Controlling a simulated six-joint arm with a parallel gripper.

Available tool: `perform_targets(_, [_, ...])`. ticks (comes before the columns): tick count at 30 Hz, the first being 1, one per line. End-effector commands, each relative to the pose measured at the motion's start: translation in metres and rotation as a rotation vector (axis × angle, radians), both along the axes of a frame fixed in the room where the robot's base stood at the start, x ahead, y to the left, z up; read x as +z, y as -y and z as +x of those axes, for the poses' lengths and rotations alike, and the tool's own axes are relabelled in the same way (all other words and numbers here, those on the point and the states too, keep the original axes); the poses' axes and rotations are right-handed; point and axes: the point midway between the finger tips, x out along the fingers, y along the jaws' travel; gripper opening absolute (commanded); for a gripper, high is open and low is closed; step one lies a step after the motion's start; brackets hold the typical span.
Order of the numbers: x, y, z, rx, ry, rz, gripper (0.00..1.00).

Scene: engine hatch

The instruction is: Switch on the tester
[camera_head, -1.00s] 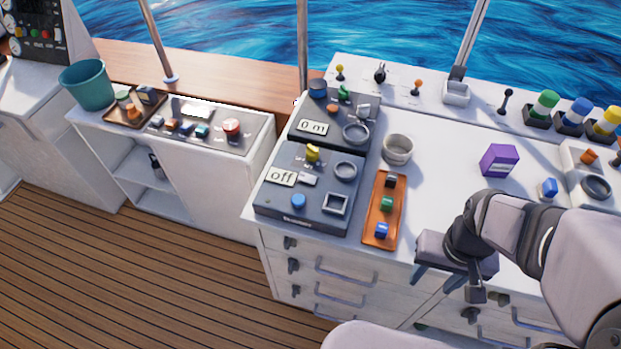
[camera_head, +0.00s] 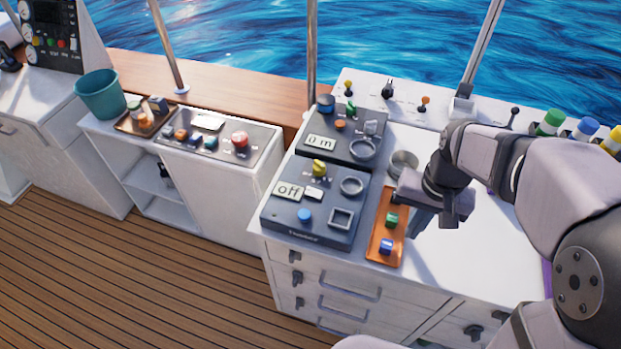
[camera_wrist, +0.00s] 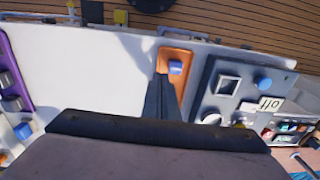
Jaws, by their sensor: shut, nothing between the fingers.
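A dark grey panel (camera_head: 270,228) on the white counter has a display reading "off" (camera_head: 288,191); its printed name is too small to read surely. It carries a yellow knob (camera_head: 319,168), a white rocker-like piece (camera_head: 313,194), a blue round button (camera_head: 305,215), a round ring and a square frame. The panel also shows in the wrist view (camera_wrist: 206,82), with its blue button (camera_wrist: 263,83) and square frame. My gripper (camera_head: 420,228) is shut and empty, above the counter right of the panel. In the wrist view its fingers (camera_wrist: 161,78) overlap the orange tray.
An orange tray (camera_head: 374,246) with small green and blue blocks lies between the panel and my gripper. Behind stands a second panel (camera_head: 334,155) reading "0 m". A round cup (camera_head: 403,163) stands beyond the tray. The counter right of my gripper is largely clear.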

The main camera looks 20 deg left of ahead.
Motion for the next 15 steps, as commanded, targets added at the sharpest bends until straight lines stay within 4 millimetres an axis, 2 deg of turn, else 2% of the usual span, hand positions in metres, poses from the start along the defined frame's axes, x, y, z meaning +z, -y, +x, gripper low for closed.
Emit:
perform_targets(1, [0.011,-0.017,0.013,0.006,0.002,0.008,0.0])
perform_targets(6, [0.039,-0.07,0.044,0.005,0.003,0.036,0.0])
perform_targets(10, [0.058,-0.114,0.061,0.007,-0.001,0.058,0.0])
perform_targets(15, [0.08,-0.166,0.07,0.01,-0.009,0.084,0.0])
